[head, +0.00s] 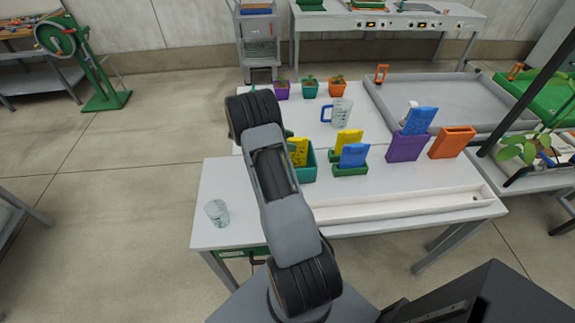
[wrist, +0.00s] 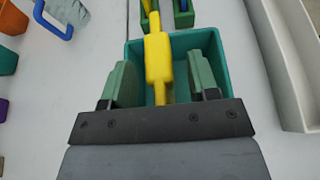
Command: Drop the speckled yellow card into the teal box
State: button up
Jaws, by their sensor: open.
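The teal box (head: 309,172) stands on the white table beside my arm; in the wrist view the teal box (wrist: 209,45) lies straight below my gripper. A yellow card with dark specks (head: 298,150) stands in the box and sticks up above its rim. In the wrist view the yellow card (wrist: 158,68) shows nearly edge-on between my jaws. My gripper (wrist: 161,82) is open, with a finger on each side of the card and a gap to both. The card's lower end is hidden. My arm hides most of the gripper in the head view.
Green holders with a yellow card (head: 348,141) and a blue card (head: 354,155) stand right of the box. Beyond are a purple holder (head: 406,147), an orange holder (head: 452,142) and a blue-handled jug (head: 341,112). A white trough (head: 400,206) runs along the front.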

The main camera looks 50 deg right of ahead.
jog(key=b+v, duration=0.3)
jog(key=v, duration=1)
jog(key=shift+w+a+r, duration=0.1)
jog(key=shift+r, duration=0.05)
